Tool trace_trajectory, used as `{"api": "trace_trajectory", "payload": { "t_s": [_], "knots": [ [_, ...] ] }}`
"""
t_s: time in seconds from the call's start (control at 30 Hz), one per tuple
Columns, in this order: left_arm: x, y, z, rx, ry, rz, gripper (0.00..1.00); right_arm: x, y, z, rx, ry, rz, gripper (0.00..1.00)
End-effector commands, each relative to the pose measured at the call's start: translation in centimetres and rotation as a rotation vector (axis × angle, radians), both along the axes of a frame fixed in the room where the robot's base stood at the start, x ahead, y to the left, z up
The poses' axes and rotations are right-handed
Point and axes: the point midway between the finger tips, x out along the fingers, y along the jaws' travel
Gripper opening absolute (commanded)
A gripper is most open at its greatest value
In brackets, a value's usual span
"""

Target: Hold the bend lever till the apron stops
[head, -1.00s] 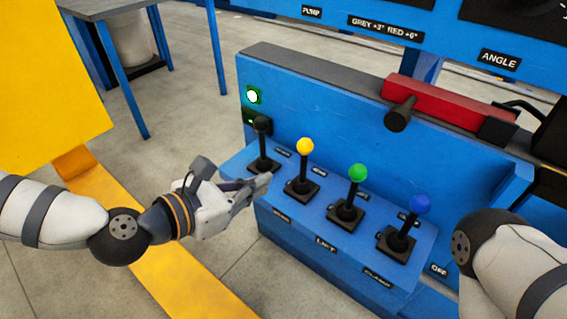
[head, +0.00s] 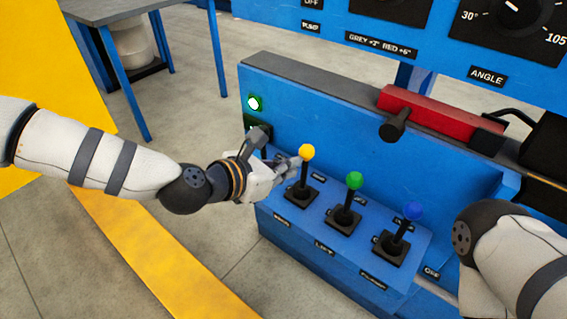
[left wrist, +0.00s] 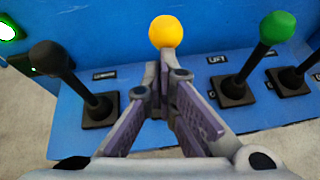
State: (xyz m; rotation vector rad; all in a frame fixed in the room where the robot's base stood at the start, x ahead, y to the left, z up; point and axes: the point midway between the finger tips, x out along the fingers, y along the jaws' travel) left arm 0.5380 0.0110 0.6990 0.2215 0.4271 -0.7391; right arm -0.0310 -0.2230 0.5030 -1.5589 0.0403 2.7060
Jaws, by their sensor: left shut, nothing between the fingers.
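The blue lever console (head: 345,268) carries a row of levers with black, yellow, green and blue knobs. I cannot read which label says bend. My left gripper (head: 297,163) is shut and empty, its fingertips at the yellow-knobbed lever (head: 307,152), just below the knob. In the left wrist view the closed fingertips (left wrist: 165,68) overlap that lever's shaft under the yellow knob (left wrist: 166,31); I cannot tell whether they touch. The black-knobbed lever (left wrist: 48,57) stands to the left, mostly hidden in the head view. The apron cannot be made out. My right gripper is out of view.
The green-knobbed lever (head: 354,181) and blue-knobbed lever (head: 413,211) stand to the right. A green lamp (head: 254,103) is lit on the blue machine. A red block with a black handle (head: 427,107) lies on top. An angle dial (head: 515,22) is above.

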Motion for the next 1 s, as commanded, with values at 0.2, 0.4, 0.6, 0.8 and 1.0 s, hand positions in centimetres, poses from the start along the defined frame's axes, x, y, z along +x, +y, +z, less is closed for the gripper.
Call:
{"api": "trace_trajectory", "payload": {
  "t_s": [0.2,0.4,0.6,0.8,1.0],
  "knots": [
    [0.93,-0.72,0.52,0.008,0.013,0.000,0.00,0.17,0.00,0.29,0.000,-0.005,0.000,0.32],
    [0.89,-0.69,0.45,0.008,0.014,0.000,0.00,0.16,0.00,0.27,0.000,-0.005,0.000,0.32],
    [0.88,-0.68,0.44,0.008,0.014,0.000,0.00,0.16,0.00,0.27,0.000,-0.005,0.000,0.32],
    [0.90,-0.69,0.50,0.008,0.013,0.000,0.00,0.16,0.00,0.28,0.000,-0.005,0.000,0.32],
    [0.92,-0.71,0.56,0.008,0.012,0.000,0.00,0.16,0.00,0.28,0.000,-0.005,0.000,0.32]
  ]
}}
